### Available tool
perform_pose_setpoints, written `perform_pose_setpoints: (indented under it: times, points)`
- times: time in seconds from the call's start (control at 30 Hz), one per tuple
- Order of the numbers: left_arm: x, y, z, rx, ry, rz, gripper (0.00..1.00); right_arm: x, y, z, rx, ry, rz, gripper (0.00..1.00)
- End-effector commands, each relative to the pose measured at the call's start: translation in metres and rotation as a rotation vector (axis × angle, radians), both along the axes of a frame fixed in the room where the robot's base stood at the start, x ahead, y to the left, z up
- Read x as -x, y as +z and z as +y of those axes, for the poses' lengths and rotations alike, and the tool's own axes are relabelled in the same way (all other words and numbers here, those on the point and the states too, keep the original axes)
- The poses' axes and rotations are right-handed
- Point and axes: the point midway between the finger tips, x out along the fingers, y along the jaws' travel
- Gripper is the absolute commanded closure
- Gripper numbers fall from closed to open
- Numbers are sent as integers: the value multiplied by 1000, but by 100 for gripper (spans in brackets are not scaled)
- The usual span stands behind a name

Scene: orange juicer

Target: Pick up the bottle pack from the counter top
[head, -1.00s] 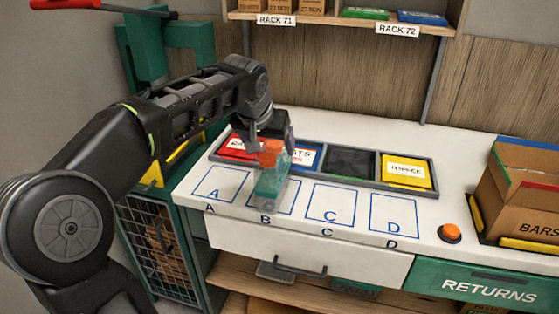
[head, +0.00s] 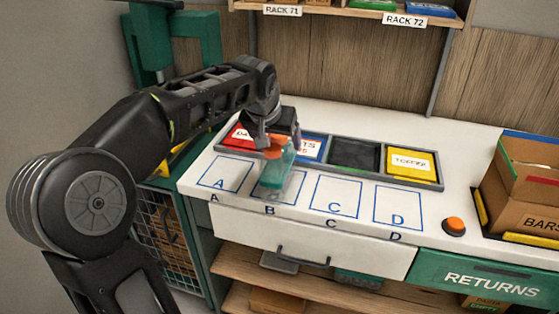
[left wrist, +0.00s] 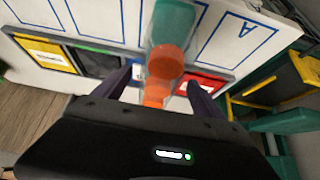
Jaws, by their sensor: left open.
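The bottle pack (head: 276,182), a clear teal body with an orange cap, stands on the counter top (head: 325,186) at square B. My left gripper (head: 277,140) is at the cap's height in the head view, just behind it, and the cap partly hides the fingers. In the left wrist view, the bottle pack (left wrist: 172,30) reaches down between the two spread dark fingers of my left gripper (left wrist: 160,82). The gripper is open, and I cannot tell whether either finger touches the pack. My right gripper is not in view.
A row of trays (head: 397,183) with red, blue, black and yellow sections lies behind the lettered squares. Squares C and D are clear. An orange button (head: 455,224) and a cardboard box (head: 518,205) stand to the right. A shelf (head: 345,12) hangs above.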

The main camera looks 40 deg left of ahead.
Motion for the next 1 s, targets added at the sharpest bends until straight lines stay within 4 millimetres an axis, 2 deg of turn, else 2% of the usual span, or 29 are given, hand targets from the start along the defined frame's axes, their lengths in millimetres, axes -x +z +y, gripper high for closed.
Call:
perform_pose_setpoints:
  times: [0.4,1.0]
  points:
    - [-23,-42,8,0,1,3,20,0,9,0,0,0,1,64]
    - [-24,-44,9,0,0,1,20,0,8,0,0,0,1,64]
